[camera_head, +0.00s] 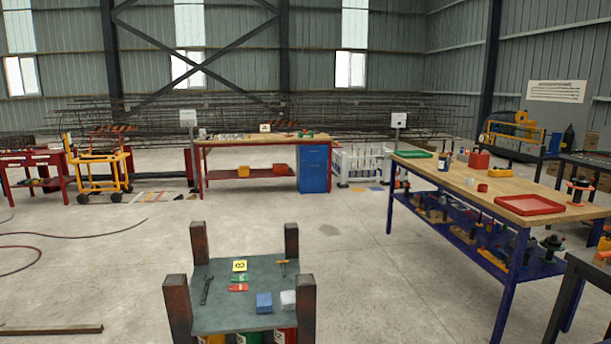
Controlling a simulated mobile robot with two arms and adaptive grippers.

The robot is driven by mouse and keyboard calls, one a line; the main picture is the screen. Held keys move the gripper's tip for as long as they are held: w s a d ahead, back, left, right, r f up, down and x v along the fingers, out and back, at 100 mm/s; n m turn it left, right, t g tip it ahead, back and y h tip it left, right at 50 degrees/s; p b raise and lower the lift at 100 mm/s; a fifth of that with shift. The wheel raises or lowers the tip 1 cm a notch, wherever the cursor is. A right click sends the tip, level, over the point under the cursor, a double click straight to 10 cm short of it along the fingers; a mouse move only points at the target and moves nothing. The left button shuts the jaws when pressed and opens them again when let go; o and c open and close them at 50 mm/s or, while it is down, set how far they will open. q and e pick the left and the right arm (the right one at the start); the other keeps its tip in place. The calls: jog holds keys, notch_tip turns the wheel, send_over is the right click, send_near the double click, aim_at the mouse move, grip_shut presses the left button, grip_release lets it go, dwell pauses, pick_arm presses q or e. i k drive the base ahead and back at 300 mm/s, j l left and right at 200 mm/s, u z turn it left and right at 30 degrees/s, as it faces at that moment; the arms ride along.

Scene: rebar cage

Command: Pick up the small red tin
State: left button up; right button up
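A small red object (482,187), which looks like the small red tin, stands on the wooden top of the blue-legged workbench (425,168) at the right. It is between a larger red container (479,160) behind it and a red tray (529,204) to its right and nearer. A small pale item (468,181) is close to its left. The red object is small in the picture, so its details are unclear. Neither of my grippers is in view.
A low dark stand (225,318) with rusty corner posts is close in front, carrying blue and white blocks and tools. A dark bottle (444,162) is on the workbench. Concrete floor (400,285) is open between stand and workbench. A black-framed table (590,268) cuts in at lower right.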

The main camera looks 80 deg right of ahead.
aim_at(482, 188)
jog(key=z, duration=3.8)
jog(key=i+u, duration=0.3)
jog(key=i, duration=3.4)
jog(key=j, duration=0.1)
